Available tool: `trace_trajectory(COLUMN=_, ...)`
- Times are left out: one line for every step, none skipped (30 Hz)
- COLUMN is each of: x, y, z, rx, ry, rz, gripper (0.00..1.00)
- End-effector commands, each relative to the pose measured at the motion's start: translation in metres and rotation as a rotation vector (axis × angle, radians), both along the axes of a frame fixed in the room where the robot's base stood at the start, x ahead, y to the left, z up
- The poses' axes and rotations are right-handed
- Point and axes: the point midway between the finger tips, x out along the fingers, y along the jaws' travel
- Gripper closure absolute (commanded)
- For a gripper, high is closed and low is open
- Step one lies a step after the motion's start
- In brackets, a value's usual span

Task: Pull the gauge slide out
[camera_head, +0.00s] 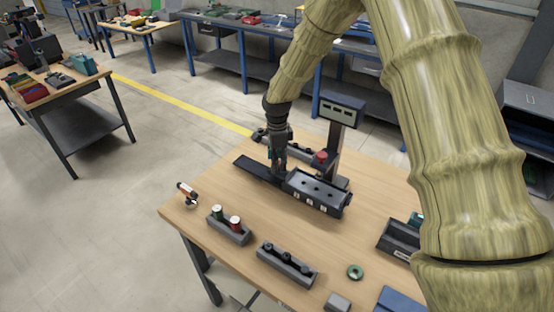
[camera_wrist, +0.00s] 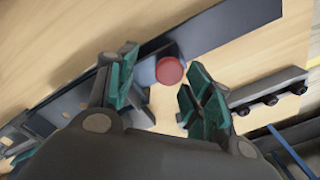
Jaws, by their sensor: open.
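The bar (camera_wrist: 225,25) also shows in the wrist view, running to the upper right. My gripper (camera_head: 278,168) points down over the bar, beside the gauge's left end. In the wrist view its green fingers (camera_wrist: 160,90) are open. A round red-topped knob (camera_wrist: 171,70) lies between and slightly beyond them; I cannot tell whether they touch it.
A post with a display (camera_head: 341,110) and a red-topped piece (camera_head: 320,158) stand behind the gauge. A dark rack (camera_wrist: 270,95) is right of my fingers.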

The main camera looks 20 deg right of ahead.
Motion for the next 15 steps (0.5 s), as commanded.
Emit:
trace_trajectory(x=0.001, y=0.0003, z=-0.0028, rx=0.0, ry=0.003, rz=0.0, gripper=0.49)
trace_trajectory(x=0.0016, y=0.0004, z=-0.0033, rx=0.0, ry=0.003, rz=0.0, gripper=0.53)
trace_trajectory(x=0.0022, y=0.0005, z=-0.0039, rx=0.0, ry=0.004, rz=0.001, gripper=0.6)
trace_trajectory(x=0.0026, y=0.0005, z=-0.0042, rx=0.0, ry=0.004, rz=0.0, gripper=0.65)
trace_trajectory(x=0.0028, y=0.0005, z=-0.0044, rx=0.0, ry=0.004, rz=0.0, gripper=0.71)
trace_trajectory(x=0.0031, y=0.0002, z=-0.0046, rx=0.0, ry=0.004, rz=0.0, gripper=0.78)
trace_trajectory(x=0.0031, y=0.0, z=-0.0046, rx=0.0, ry=0.004, rz=0.0, gripper=0.84)
trace_trajectory(x=0.003, y=-0.0003, z=-0.0044, rx=-0.001, ry=0.004, rz=0.0, gripper=0.89)
trace_trajectory(x=0.003, y=-0.0007, z=-0.0039, rx=-0.001, ry=0.003, rz=-0.001, gripper=0.96)
trace_trajectory(x=0.0032, y=-0.0009, z=-0.0038, rx=-0.001, ry=0.003, rz=-0.001, gripper=1.0)
trace_trajectory(x=0.0033, y=-0.001, z=-0.0036, rx=-0.001, ry=0.003, rz=-0.001, gripper=1.0)
trace_trajectory(x=0.0036, y=-0.0009, z=-0.0031, rx=0.0, ry=0.002, rz=-0.001, gripper=1.0)
trace_trajectory(x=0.0038, y=-0.0009, z=-0.0027, rx=0.0, ry=0.002, rz=-0.001, gripper=1.0)
trace_trajectory(x=0.0039, y=-0.0007, z=-0.0022, rx=0.0, ry=0.001, rz=-0.001, gripper=1.0)
trace_trajectory(x=0.0042, y=-0.0006, z=-0.0016, rx=0.0, ry=0.001, rz=-0.001, gripper=1.0)
